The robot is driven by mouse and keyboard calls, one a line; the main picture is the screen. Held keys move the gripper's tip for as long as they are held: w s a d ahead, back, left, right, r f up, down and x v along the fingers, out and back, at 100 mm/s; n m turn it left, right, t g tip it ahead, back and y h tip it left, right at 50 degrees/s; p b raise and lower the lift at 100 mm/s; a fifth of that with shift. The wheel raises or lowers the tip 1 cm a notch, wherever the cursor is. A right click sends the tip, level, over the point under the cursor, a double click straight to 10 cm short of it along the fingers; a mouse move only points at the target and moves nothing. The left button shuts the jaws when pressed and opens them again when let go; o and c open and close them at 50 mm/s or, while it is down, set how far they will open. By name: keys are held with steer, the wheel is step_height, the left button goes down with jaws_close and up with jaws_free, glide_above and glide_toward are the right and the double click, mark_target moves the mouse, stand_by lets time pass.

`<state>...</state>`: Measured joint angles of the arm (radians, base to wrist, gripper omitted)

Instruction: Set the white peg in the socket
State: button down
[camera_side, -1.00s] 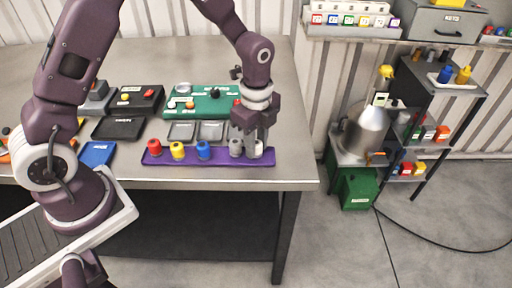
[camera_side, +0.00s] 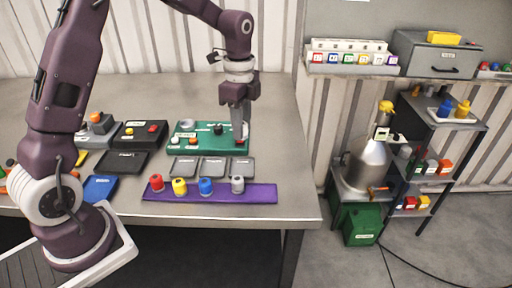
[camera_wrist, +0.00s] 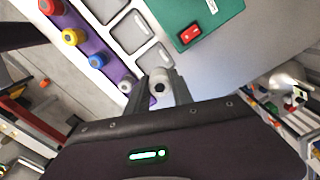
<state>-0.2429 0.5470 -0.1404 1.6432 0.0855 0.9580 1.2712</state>
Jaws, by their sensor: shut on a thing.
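My gripper (camera_side: 241,134) is shut on the white peg (camera_wrist: 160,82), which shows between the two fingers in the wrist view. In the side view the gripper hangs over the right part of the green board (camera_side: 210,150), above the purple strip, and the fingers mostly hide the peg. The board carries a grey ring (camera_side: 187,123) at its back left, a black knob (camera_side: 218,129) and a red switch (camera_wrist: 190,33). I cannot tell for sure which of these is the socket; the ring looks round and hollow.
The purple strip (camera_side: 258,193) holds a red peg (camera_side: 156,182), a yellow peg (camera_side: 179,186), a blue peg (camera_side: 205,186) and a grey peg (camera_side: 237,184). Grey trays (camera_side: 212,167) lie between strip and board. A black box (camera_side: 140,134) stands left of the board.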

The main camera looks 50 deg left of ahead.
steer(key=a+n, duration=0.2)
steer(key=a, duration=0.6)
steer(key=s+a+f+n, duration=0.1)
steer(key=a+n, duration=0.2)
steer(key=a, duration=0.5)
steer(key=s+a+n, duration=0.1)
steer(key=a+n, duration=0.1)
steer(key=a, duration=0.6)
steer(key=shift+a+f+n, duration=0.15)
steer(key=shift+f+n, duration=0.05)
steer(key=shift+n, duration=0.2)
steer(key=shift+f, duration=2.15)
steer(key=shift+s+f, duration=0.1)
steer(key=shift+f, duration=0.05)
steer(key=shift+f, duration=0.35)
steer(key=shift+f, duration=0.3)
